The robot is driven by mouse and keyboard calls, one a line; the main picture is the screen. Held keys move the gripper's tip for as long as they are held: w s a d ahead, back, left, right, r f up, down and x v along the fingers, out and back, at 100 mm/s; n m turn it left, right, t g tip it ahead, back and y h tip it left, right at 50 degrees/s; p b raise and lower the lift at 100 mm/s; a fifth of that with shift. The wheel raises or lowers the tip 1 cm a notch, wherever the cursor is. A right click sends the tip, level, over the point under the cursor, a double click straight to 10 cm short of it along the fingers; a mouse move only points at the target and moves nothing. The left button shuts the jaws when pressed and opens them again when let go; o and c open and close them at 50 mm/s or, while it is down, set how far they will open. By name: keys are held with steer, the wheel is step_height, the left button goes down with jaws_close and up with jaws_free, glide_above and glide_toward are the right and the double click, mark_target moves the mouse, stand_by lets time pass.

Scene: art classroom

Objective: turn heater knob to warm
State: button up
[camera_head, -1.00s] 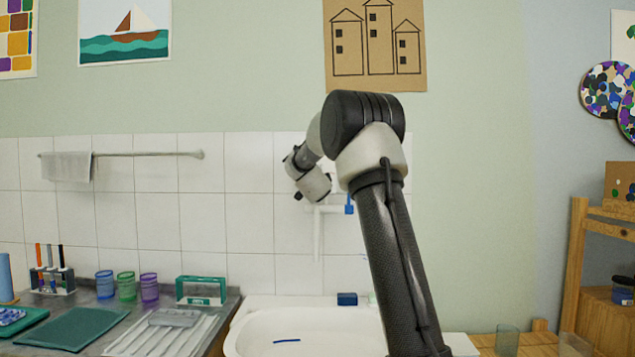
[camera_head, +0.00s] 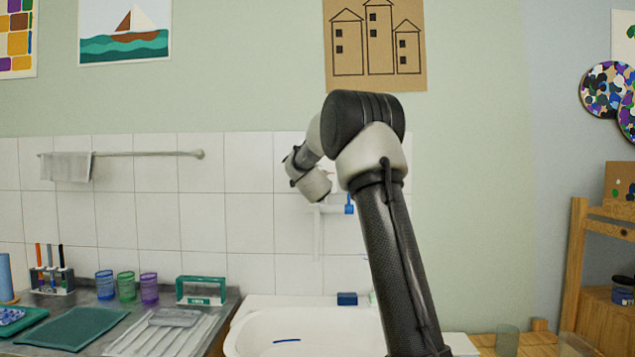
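My arm rises in front of the tiled wall, and its wrist end points toward the wall above the sink. The gripper fingers are hidden behind the wrist, so I cannot see whether they are open or touch anything. No heater knob shows clearly; the wall area behind the wrist and elbow is covered. A white pipe (camera_head: 318,235) runs down the tiles just below the wrist. A small blue part (camera_head: 350,209) shows to the right of the pipe top, partly beside my arm.
A white sink (camera_head: 262,335) with a blue strip (camera_head: 287,341) in it lies below. A dark blue block (camera_head: 347,299) sits on its back rim. Coloured cups (camera_head: 126,287) and a green-framed holder (camera_head: 201,290) stand on the left counter. A wooden rack (camera_head: 578,260) stands at right.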

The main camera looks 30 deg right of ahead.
steer(key=shift+f, duration=0.15)
steer(key=o, duration=1)
steer(key=shift+o, duration=0.2)
steer(key=v, duration=1.2)
